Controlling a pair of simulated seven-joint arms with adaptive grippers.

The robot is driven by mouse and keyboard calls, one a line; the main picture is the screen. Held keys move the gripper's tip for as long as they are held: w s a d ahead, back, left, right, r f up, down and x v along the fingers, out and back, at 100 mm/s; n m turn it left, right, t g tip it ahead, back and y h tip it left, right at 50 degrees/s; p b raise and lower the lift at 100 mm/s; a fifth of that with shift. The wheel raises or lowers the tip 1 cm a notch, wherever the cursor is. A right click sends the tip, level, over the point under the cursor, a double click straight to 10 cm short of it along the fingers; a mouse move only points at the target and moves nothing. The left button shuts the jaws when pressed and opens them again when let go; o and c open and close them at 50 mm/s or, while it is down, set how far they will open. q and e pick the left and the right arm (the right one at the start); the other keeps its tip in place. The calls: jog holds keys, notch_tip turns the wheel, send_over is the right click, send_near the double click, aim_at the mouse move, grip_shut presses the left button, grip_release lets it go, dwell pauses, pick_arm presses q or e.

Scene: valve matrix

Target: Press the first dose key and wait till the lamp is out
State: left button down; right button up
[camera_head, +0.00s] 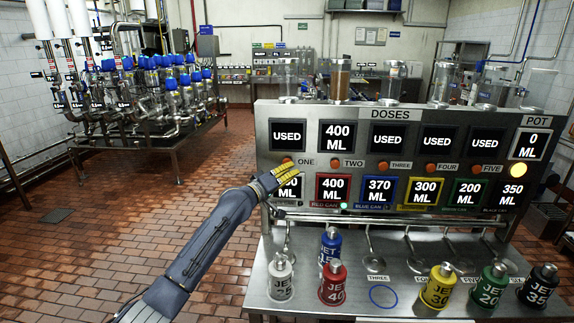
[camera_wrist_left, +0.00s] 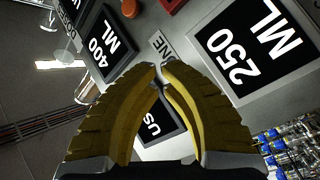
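The dose panel (camera_head: 405,115) shows a row of orange keys. The first dose key, ONE (camera_head: 287,160), is at its left, under a display reading USED (camera_head: 287,134). My left gripper (camera_head: 296,168) is at this key, its yellow fingertips just in front of it; contact cannot be told. In the left wrist view its fingers (camera_wrist_left: 159,72) meet at the tips with nothing between them, beside the ONE label (camera_wrist_left: 163,46), and hide the key. A round lamp (camera_head: 518,170) under the POT display (camera_head: 530,145), which reads 0 ML, glows pale yellow. My right gripper is not in view.
Key TWO (camera_head: 335,162) is close on the right, under a display reading 400 ML (camera_head: 338,135); the other dose displays read USED. A small green light (camera_head: 343,206) glows below. Coloured canisters, including a red one (camera_head: 333,284), stand on the shelf. Open floor lies left.

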pick_arm(q)
jog(key=shift+s+a, duration=0.2)
jog(key=shift+s, duration=1.45)
